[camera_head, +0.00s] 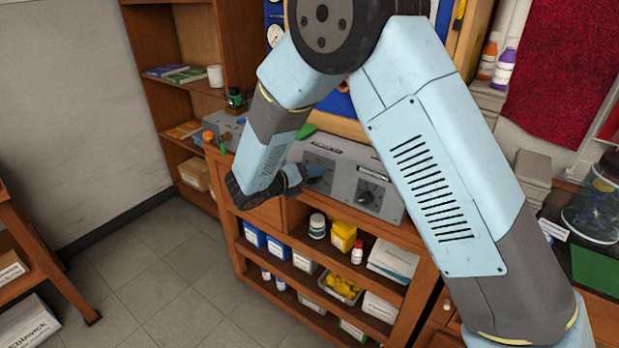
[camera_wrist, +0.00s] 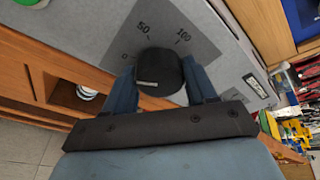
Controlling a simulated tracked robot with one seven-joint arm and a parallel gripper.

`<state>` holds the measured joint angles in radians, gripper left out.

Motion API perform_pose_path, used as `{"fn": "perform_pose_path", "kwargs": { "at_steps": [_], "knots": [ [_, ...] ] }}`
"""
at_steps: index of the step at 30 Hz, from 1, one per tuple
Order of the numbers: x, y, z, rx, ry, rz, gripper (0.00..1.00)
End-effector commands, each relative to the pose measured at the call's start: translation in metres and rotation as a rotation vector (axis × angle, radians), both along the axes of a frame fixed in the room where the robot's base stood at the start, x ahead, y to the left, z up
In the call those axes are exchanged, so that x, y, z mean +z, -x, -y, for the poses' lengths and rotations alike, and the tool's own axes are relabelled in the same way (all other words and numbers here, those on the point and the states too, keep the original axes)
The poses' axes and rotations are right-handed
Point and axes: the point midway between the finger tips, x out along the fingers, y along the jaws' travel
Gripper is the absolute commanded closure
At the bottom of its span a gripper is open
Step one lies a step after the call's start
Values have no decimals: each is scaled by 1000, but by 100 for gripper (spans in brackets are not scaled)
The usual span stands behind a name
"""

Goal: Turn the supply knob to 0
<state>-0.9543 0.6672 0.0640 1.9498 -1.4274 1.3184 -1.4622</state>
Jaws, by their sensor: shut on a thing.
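A black round knob (camera_wrist: 160,70) sits on the sloped face of a grey regulator box (camera_wrist: 75,20). A dark dial plate (camera_wrist: 190,45) behind it bears the marks 0, 50 and 100; the 0 is at the knob's upper left. My gripper (camera_wrist: 163,82) has one blue finger on each side of the knob and is shut on it. A small pale mark shows on the knob's near side; I cannot tell which number the knob points to. In the head view my gripper (camera_head: 313,172) reaches the left dial of the box (camera_head: 345,155) and hides its knob.
A second black knob (camera_head: 367,197) is on the box's right side. The box stands on a wooden shelf unit (camera_head: 420,285) holding bottles and small boxes. An orange-capped item (camera_head: 208,136) is to the left. The tiled floor (camera_head: 150,290) in front is clear.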

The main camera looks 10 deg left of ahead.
Motion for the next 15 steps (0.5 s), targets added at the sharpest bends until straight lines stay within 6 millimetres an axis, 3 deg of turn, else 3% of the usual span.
{"fn": "perform_pose_path", "kwargs": {
  "at_steps": [15],
  "knots": [
    [2, -1, -5, 55, 212, -84, 72]
  ]
}}
